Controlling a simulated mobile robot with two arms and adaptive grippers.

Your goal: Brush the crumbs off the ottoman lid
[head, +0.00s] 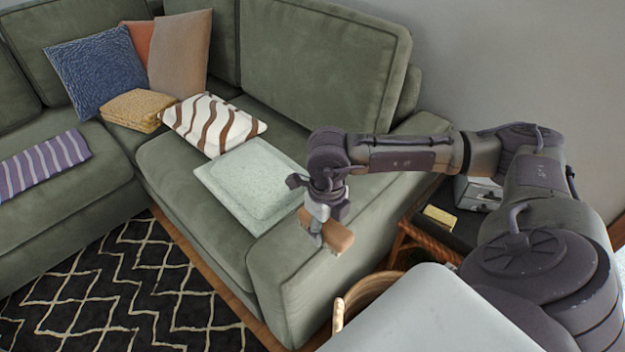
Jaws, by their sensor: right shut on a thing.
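A pale grey-green square lid (216,188), which looks like the ottoman lid, lies on the sofa seat. Its top looks faintly speckled, but I cannot make out single crumbs. My right gripper (317,229) is shut on a tan wooden brush (341,239), over the sofa's front arm and to the lower right of the lid. The brush is apart from the lid in the picture. Its bristles cannot be told apart at this size. My left gripper is not in view.
A brown-striped white cushion (212,123) lies just behind the lid. Folded tan cloths (138,108) and a blue cushion (97,72) are farther back. A wicker basket (366,291) and a dark side table (462,222) with a yellow block (439,217) stand right of the sofa.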

